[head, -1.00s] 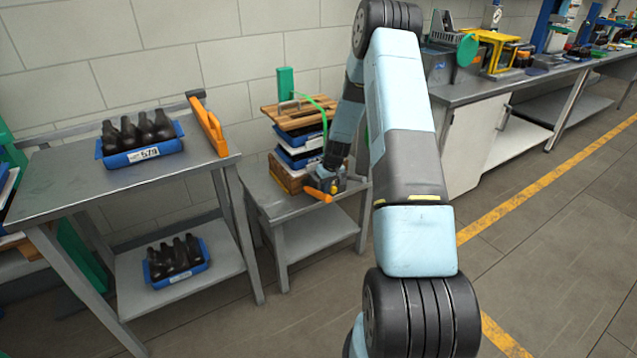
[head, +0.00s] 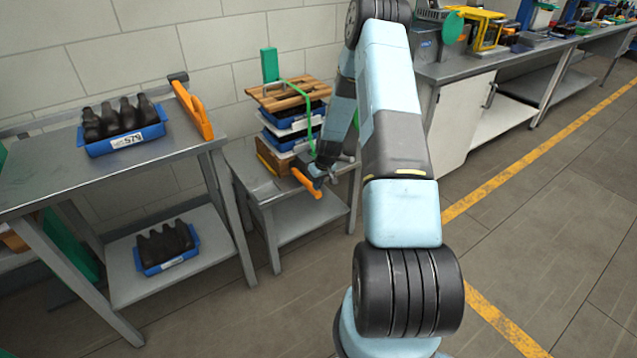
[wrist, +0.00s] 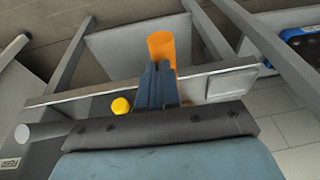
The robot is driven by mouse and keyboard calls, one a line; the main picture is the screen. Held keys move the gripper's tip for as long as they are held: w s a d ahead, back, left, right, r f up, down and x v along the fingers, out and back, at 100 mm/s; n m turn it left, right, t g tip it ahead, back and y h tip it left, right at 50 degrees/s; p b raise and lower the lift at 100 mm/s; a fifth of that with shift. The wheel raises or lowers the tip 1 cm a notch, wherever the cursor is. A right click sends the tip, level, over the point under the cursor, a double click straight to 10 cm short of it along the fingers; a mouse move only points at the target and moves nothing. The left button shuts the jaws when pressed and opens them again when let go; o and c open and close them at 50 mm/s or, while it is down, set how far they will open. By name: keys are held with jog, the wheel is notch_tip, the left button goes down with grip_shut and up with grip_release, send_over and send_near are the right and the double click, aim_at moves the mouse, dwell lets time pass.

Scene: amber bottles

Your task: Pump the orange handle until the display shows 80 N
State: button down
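The orange handle (head: 306,182) slants out over the front of the low grey table in the head view. In the wrist view the handle (wrist: 161,47) shows just beyond and beside my fingertips. My gripper (head: 319,174) is at the handle, small and partly hidden by my arm in the head view. In the wrist view my gripper (wrist: 157,72) points at the handle, with its dark fingers overlapping it. The frames do not show clearly whether the fingers are closed around it. No display reading is visible.
Stacked blue trays and wooden boards (head: 290,95) stand behind the handle. On the left, a higher table (head: 50,190) bears a blue crate of dark bottles (head: 124,130) and an orange lever (head: 193,110). Another bottle crate (head: 166,247) sits on its lower shelf. A yellow knob (wrist: 120,106) shows beside my fingers.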

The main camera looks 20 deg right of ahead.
jog(key=shift+s+f, duration=0.4)
jog(key=shift+s, duration=0.05)
jog(key=s+d+v, duration=0.1)
jog(key=s+v, duration=0.1)
jog(key=v, duration=1.1)
jog(key=shift+s+f, duration=0.35)
jog(key=shift+s, duration=0.05)
jog(key=shift+d, duration=0.2)
dwell(0.5)
